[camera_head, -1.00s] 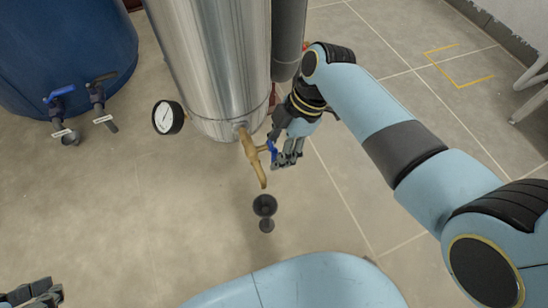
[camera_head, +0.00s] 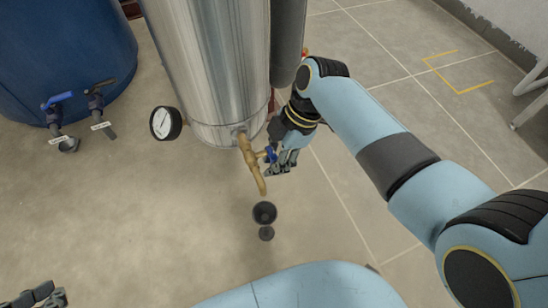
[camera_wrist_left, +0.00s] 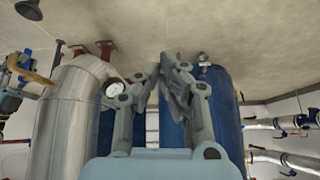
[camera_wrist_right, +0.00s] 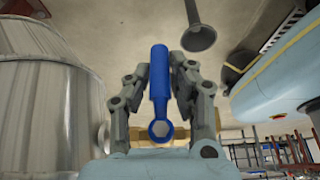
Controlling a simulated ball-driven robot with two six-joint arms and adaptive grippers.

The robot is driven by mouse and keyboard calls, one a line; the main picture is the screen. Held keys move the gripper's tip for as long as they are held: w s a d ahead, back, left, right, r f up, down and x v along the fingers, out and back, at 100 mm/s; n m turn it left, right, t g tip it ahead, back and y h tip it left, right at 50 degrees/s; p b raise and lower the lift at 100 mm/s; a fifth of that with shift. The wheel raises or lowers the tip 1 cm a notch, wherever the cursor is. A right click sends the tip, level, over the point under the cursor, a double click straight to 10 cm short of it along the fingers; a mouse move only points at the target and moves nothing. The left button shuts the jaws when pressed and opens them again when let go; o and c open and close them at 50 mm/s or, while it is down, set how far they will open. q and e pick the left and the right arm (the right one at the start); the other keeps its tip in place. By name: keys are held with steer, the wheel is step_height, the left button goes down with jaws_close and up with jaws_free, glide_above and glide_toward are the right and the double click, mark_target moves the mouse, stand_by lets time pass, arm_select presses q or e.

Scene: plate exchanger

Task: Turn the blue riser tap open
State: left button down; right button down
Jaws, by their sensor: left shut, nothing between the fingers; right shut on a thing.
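The brass tap (camera_head: 250,165) sticks out from the foot of the steel column, its spout pointing down toward a dark funnel. Its blue lever (camera_head: 270,154) is partly covered by my right gripper (camera_head: 280,168). In the right wrist view, the blue lever (camera_wrist_right: 159,78) lies between the two fingers of my right gripper (camera_wrist_right: 172,75), which is shut on it. The lever's hexagonal nut end faces the camera. My left gripper (camera_head: 42,296) is at the bottom left corner, far from the tap; its fingers (camera_wrist_left: 168,75) are together and empty in the left wrist view.
The steel column (camera_head: 215,70) stands close beside my right gripper. A pressure gauge (camera_head: 165,122) juts out at its left. The dark funnel (camera_head: 264,212) stands below the spout. A blue tank (camera_head: 65,50) with labelled valves is at the left. Floor between is clear.

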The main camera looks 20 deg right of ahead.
stand_by(0.4)
steer(key=shift+r, duration=0.1)
steer(key=g+p, duration=0.1)
steer(key=s+g+p, duration=0.1)
steer(key=shift+r+m+g+p, duration=0.15)
steer(key=shift+m+g+p, duration=0.15)
steer(key=shift+g+p, duration=0.1)
arm_select(q)
steer(key=shift+s+r+g+b, duration=0.15)
steer(key=shift+s+r+g, duration=0.1)
steer(key=shift+r+g, duration=0.3)
steer(key=shift+s+r+g+b, duration=0.1)
steer(key=shift+s+r+g, duration=0.2)
steer(key=shift+r, duration=0.4)
steer(key=shift+s+r+g+b, duration=0.15)
steer(key=shift+s+r+g, duration=0.1)
steer(key=shift+r+g, duration=0.3)
arm_select(e)
steer(key=shift+s+r+m+g, duration=0.15)
steer(key=shift+s+g, duration=0.25)
steer(key=shift+g, duration=0.55)
steer(key=shift+s+m+g, duration=0.25)
steer(key=shift+s+g, duration=0.1)
steer(key=shift+g, duration=0.6)
arm_select(q)
steer(key=shift+r, duration=0.1)
